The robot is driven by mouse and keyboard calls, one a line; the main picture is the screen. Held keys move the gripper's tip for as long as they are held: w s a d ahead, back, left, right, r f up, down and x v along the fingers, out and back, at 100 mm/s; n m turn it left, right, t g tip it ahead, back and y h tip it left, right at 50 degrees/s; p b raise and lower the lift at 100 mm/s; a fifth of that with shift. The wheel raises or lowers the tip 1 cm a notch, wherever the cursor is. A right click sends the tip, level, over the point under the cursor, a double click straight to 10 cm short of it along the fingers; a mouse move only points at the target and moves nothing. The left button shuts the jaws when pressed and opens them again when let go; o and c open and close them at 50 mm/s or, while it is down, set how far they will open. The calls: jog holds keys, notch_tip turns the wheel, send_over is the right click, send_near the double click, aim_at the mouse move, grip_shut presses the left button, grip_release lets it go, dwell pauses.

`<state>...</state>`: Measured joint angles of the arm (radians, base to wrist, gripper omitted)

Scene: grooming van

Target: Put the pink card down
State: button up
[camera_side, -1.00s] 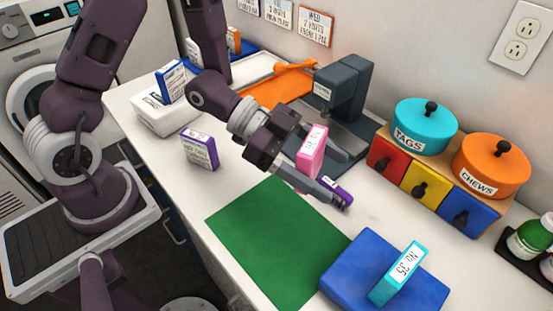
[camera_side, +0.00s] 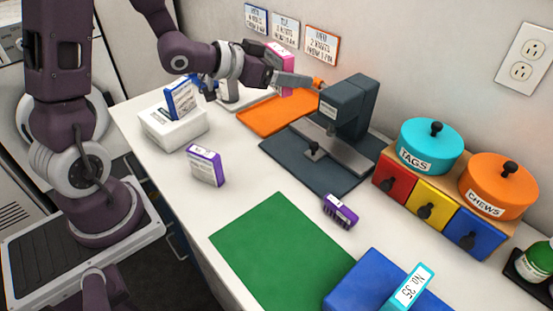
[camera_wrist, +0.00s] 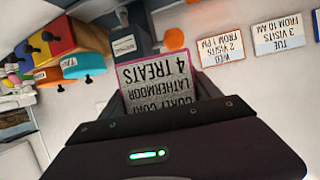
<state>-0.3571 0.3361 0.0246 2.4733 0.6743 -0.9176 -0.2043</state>
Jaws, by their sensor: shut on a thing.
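The pink card (camera_side: 281,62) is held upright between the jaws of my gripper (camera_side: 303,82). My gripper is shut on it and is in the air over the back left of the counter, near the orange mat (camera_side: 272,118). In the wrist view the card's printed face (camera_wrist: 158,82) reads "4 TREATS" and "LATHERMOOR", upside down, with a thin pink edge. Its lower part is hidden by my gripper.
A dark press (camera_side: 350,103) stands right of the orange mat. A white box (camera_side: 172,132) holds a blue card (camera_side: 181,100). A purple card (camera_side: 205,166) stands at left. The green mat (camera_side: 280,250) is bare. Wall cards (camera_side: 285,30) hang behind my gripper.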

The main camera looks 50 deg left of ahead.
jog(key=shift+s+d+f+m+g+h, duration=0.15)
jog(key=shift+s+m+h, duration=0.2)
jog(key=shift+s, duration=0.4)
jog(key=shift+s+d+f+m+g+h, duration=0.15)
jog(key=shift+s+h, duration=0.3)
jog(key=shift+s, duration=0.3)
jog(key=s+d+f+m+g+h, duration=0.2)
jog(key=d+f+m+h, duration=0.1)
jog(key=d, duration=0.3)
jog(key=s+d+f+m+g+h, duration=0.2)
jog(key=d+m+h, duration=0.1)
jog(key=d, duration=0.3)
jog(key=m+g+h, duration=0.4)
jog(key=m+g, duration=0.4)
jog(key=g, duration=0.1)
send_over(292, 263)
notch_tip(292, 263, down, 3)
jog(key=shift+m, duration=0.3)
notch_tip(292, 263, down, 10)
jog(key=shift+f, duration=0.2)
jog(key=o, duration=1.5)
jog(key=shift+f, duration=0.15)
